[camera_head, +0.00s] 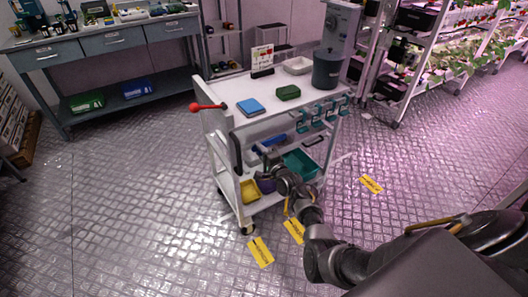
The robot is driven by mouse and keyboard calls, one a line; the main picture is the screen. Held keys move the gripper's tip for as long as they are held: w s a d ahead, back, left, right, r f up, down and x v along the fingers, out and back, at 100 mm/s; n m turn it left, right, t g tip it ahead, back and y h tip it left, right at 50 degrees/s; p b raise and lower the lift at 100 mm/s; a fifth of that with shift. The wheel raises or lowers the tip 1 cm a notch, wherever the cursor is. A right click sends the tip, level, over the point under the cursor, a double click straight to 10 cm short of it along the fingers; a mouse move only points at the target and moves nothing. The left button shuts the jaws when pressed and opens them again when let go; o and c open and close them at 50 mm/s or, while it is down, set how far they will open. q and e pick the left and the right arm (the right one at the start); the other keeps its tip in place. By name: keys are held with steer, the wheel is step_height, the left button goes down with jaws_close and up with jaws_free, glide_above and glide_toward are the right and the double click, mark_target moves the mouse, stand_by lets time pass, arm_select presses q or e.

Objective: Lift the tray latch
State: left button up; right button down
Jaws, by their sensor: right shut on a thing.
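A white cart (222,92) stands in the middle, with a red-knobbed lever (203,107) at its upper left corner. My right arm reaches in from the lower right to the cart's lower shelves. My right gripper (264,163) is at the left part of the shelves, beside a blue tray (270,143). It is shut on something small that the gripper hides. I cannot pick out the tray latch for sure at this size. A teal bin (301,163) is right of the gripper, and a yellow bin (249,191) is below. My left gripper is not in view.
The cart top holds a blue box (250,107), a green box (288,92), a white tray (298,65) and a dark pot (327,69). A workbench (105,42) is at the back left. Plant racks stand at the right. The floor left of the cart is clear.

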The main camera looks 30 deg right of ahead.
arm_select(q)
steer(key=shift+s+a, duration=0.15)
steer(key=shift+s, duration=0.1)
arm_select(e)
steer(key=shift+r, duration=0.15)
steer(key=c, duration=1.2)
jaws_free()
steer(key=shift+s, duration=0.1)
arm_select(q)
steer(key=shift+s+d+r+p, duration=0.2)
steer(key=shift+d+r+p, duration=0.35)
steer(key=shift+p, duration=0.25)
arm_select(e)
steer(key=s, duration=1)
steer(key=shift+s+d, duration=0.25)
steer(key=shift+s, duration=0.05)
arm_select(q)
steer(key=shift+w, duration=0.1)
